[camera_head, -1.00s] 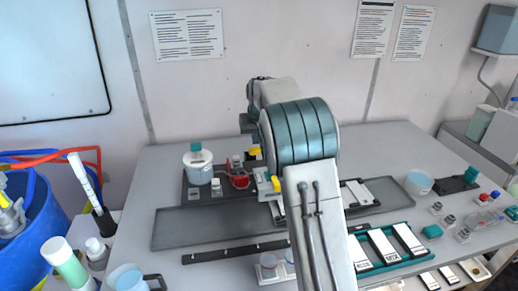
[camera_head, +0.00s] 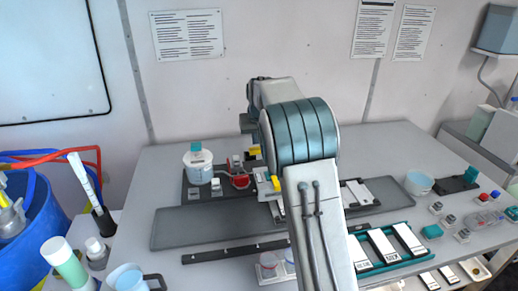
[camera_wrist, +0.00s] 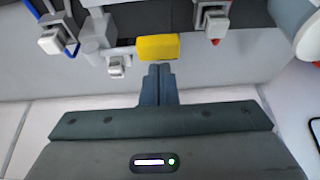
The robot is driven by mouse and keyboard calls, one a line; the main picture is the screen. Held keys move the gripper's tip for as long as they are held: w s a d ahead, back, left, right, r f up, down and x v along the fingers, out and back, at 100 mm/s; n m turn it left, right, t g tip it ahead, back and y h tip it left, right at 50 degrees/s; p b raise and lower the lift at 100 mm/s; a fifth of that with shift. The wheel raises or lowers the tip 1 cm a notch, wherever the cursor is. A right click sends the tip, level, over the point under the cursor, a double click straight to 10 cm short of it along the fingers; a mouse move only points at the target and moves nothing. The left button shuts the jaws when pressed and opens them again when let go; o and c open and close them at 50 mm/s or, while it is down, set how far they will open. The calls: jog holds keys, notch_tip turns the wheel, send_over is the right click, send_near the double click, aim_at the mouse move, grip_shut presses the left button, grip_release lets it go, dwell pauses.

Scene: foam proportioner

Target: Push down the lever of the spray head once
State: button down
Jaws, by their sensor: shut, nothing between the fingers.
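A yellow block-shaped lever (camera_wrist: 158,47) sits on a pale grey fitting (camera_wrist: 115,62) in the wrist view. My gripper (camera_wrist: 158,70) is shut and empty, with its fingertips just below the lever in that picture. I cannot tell whether they touch it. In the head view my arm hides the fingers. Two small yellow parts show beside the arm there, an upper one (camera_head: 254,151) and a lower one (camera_head: 276,184). I cannot tell which of them is the lever in the wrist view.
A white pot with a teal cap (camera_head: 198,168) and a red part (camera_head: 240,181) stand left of my arm on the grey table (camera_head: 160,165). A teal-edged tray (camera_head: 406,261) lies at right. Other fittings (camera_wrist: 213,25) hang close to the lever in the wrist view.

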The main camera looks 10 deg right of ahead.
aim_at(256, 149)
jog(key=shift+f+b, duration=1.45)
jog(key=shift+f, duration=0.65)
jog(key=shift+r, duration=0.15)
jog(key=shift+r+p, duration=3)
jog(key=shift+r, duration=1.05)
